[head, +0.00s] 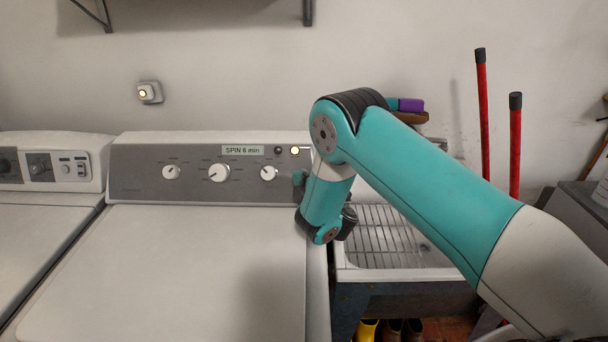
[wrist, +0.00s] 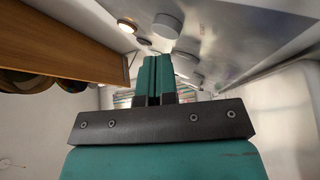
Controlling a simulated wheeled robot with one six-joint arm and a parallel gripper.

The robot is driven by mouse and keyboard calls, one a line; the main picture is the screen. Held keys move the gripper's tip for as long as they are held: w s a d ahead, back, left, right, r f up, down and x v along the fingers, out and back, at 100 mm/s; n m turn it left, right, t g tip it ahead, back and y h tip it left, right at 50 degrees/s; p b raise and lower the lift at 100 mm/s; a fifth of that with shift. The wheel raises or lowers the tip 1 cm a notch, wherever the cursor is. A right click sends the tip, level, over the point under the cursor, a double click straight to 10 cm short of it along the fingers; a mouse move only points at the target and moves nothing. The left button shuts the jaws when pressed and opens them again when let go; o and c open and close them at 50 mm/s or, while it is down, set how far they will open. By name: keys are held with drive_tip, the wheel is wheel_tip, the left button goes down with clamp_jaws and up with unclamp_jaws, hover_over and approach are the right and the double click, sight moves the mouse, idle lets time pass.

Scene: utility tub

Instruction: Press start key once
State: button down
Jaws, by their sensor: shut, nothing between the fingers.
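The washer's grey control panel (head: 130,185) has a glowing round button or lamp (head: 295,150) and a small dark round one (head: 278,150) right of the "SPIN 6 min" label (head: 243,150). I cannot read which is the start key. In the wrist view the glowing round one (wrist: 127,26) is up and left of my gripper, with the small one (wrist: 144,41) beside it. My gripper (wrist: 158,62) is shut and empty, its teal fingers together. In the head view a teal part of my gripper (head: 299,178) shows below the glowing one, partly hidden by my arm. I see no contact.
Three white dials (head: 219,172) sit on the panel left of my arm. The washer lid (head: 170,260) is clear. A utility sink (head: 400,272) stands to the right, with red handles (head: 482,115) behind it. A second machine (head: 50,165) stands on the left.

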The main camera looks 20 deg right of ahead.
drive_tip(key=shift+f+b, duration=0.1)
drive_tip(key=shift+b, duration=0.2)
drive_tip(key=s+b, duration=0.1)
drive_tip(key=b, duration=0.1)
drive_tip(key=shift+a+b, duration=0.35)
drive_tip(key=s+d+r+b, duration=0.1)
drive_tip(key=s+r+b, duration=0.2)
drive_tip(key=r+b, duration=0.3)
drive_tip(key=shift+s+r+t, duration=0.25)
drive_tip(key=shift+r+t, duration=0.15)
drive_tip(key=shift+r, duration=0.05)
